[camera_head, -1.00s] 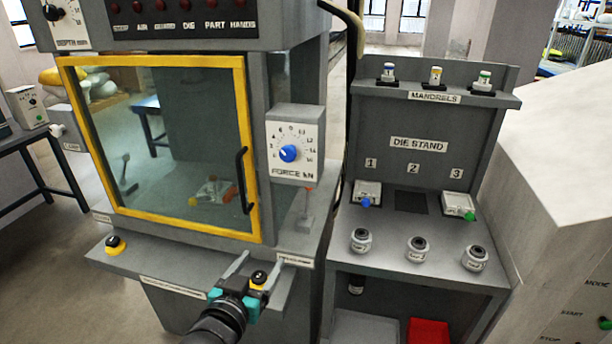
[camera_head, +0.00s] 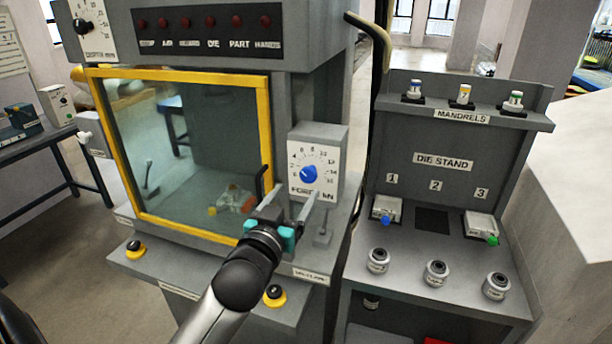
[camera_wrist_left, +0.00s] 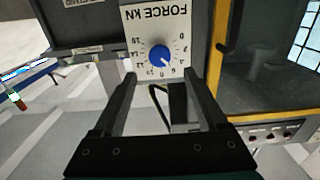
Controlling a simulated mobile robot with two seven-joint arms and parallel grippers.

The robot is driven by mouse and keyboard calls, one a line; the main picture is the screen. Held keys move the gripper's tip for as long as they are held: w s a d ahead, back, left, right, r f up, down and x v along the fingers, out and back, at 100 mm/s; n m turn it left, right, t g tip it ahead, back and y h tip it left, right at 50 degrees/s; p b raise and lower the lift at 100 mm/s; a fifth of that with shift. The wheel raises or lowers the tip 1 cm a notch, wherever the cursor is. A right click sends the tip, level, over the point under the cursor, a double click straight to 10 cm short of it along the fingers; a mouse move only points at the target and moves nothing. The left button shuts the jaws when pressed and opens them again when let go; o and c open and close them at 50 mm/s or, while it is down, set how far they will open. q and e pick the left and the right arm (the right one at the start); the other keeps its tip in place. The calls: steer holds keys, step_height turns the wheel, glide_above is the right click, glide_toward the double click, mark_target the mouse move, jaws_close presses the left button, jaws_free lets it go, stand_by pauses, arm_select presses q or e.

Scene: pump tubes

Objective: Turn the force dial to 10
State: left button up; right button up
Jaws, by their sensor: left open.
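The force dial is a blue knob (camera_head: 309,174) on a white panel with a printed number scale, on the front of the grey machine. The panel's label reads FORCE kN and is partly hidden behind my gripper in the head view. My left gripper (camera_head: 291,204) is open and empty, its fingers pointing up toward the lower part of the panel. In the left wrist view the knob (camera_wrist_left: 160,55) appears upside down, ahead of and between the open fingers (camera_wrist_left: 165,85), not touched by them. The exact pointer setting is too small to tell. My right gripper is not in view.
The yellow-framed window door (camera_head: 180,150) with a black handle is left of the dial. A small lever (camera_head: 323,236) stands below the panel. Yellow-based buttons (camera_head: 136,249) sit on the front ledge. The die stand (camera_head: 440,205) with several dies is at right.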

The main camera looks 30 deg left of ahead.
mark_target(307, 175)
arm_select(q)
steer(key=x, duration=0.7)
steer(key=shift+w, duration=0.2)
jaws_close()
stand_by(0.5)
